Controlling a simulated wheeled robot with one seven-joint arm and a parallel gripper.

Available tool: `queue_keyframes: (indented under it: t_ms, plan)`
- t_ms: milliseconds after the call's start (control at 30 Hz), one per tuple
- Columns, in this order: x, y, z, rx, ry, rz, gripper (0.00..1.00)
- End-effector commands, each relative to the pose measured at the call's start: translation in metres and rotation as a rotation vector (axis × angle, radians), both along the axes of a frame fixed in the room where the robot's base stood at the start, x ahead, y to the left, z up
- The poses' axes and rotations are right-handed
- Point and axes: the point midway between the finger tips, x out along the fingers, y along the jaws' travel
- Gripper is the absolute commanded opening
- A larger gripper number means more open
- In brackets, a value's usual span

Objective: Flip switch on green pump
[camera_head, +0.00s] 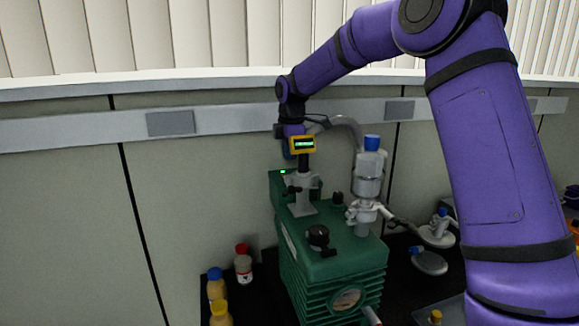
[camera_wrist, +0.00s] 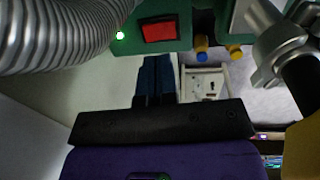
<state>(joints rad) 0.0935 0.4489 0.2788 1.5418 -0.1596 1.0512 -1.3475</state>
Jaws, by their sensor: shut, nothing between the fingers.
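The green pump (camera_head: 335,262) stands on a dark bench against the wall, with gauges and metal fittings on top. A small green light (camera_head: 284,171) glows on its raised rear box. In the wrist view the red rocker switch (camera_wrist: 160,32) sits on the pump's green panel (camera_wrist: 184,28), beside the lit green light (camera_wrist: 120,36). My gripper (camera_wrist: 157,60) has its blue fingers shut and empty, with the tips just below the switch in the picture. I cannot tell if they touch the panel. In the head view my gripper (camera_head: 287,150) is behind the pump's yellow gauge, partly hidden.
A ribbed hose (camera_wrist: 60,35) runs close to the gripper. A yellow digital gauge (camera_head: 302,144) and a glass trap with a blue cap (camera_head: 369,175) rise from the pump. Several bottles, including a red-capped one (camera_head: 243,265), stand left of it.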

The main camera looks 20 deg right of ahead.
Motion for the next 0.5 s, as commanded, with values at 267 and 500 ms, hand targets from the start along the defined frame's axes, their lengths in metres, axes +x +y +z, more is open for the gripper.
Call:
queue_keyframes:
  t_ms: [267, 500]
  plan:
    - [-0.005, 0.0, 0.04, 0.001, -0.001, 0.0, 0.0]
    - [-0.006, 0.0, 0.048, 0.001, 0.001, 0.0, 0.0]
